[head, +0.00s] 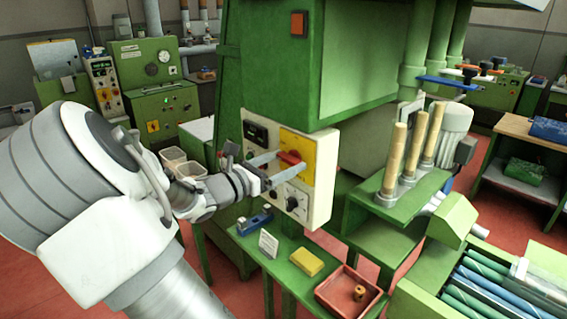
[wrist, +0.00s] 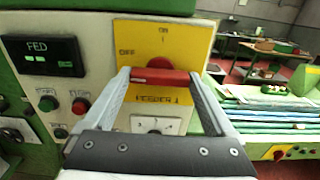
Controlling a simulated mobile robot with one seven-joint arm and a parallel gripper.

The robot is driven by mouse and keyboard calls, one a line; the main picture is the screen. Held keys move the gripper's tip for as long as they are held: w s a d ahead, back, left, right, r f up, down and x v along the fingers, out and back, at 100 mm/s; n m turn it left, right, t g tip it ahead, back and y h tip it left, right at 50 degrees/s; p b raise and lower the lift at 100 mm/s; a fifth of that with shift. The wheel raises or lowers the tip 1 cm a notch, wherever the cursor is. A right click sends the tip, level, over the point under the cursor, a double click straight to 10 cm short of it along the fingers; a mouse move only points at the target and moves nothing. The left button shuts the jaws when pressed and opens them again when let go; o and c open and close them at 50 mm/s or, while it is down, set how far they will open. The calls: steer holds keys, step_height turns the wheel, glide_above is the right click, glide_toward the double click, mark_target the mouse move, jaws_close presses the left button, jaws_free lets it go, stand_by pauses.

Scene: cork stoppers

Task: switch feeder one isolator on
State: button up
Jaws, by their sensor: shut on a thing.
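The feeder one isolator is a red handle (head: 289,157) on a yellow plate (head: 297,146) on the control panel. In the wrist view the red handle (wrist: 160,76) lies level across the plate (wrist: 190,42). The plate reads ON at the top, OFF at the left and FEEDER 1 below the handle. The handle lies crosswise, about level with the OFF side, not upright toward ON. My gripper (wrist: 161,78) is shut on the handle, one grey finger at each end. In the head view my gripper (head: 290,161) reaches the panel from the left.
A dial (wrist: 152,126) is below the isolator; a display (wrist: 48,57) and green and red buttons (wrist: 81,105) are to its left. Below the panel, a green shelf holds a yellow block (head: 307,262) and a red tray (head: 325,292). Wooden rods (head: 396,160) stand at right.

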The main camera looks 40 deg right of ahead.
steer(key=shift+m, duration=0.4)
steer(key=m+b, duration=0.1)
steer(key=m, duration=0.1)
steer(key=m+b, duration=0.2)
steer(key=shift+f+m, duration=0.2)
steer(key=shift+m, duration=0.1)
steer(key=m+b, duration=1.2)
steer(key=b, duration=0.2)
steer(key=shift+r+m+b, duration=0.2)
steer(key=shift+m+b, duration=0.1)
steer(key=shift+m, duration=0.1)
steer(key=o, duration=1.1)
steer(key=shift+c, duration=0.2)
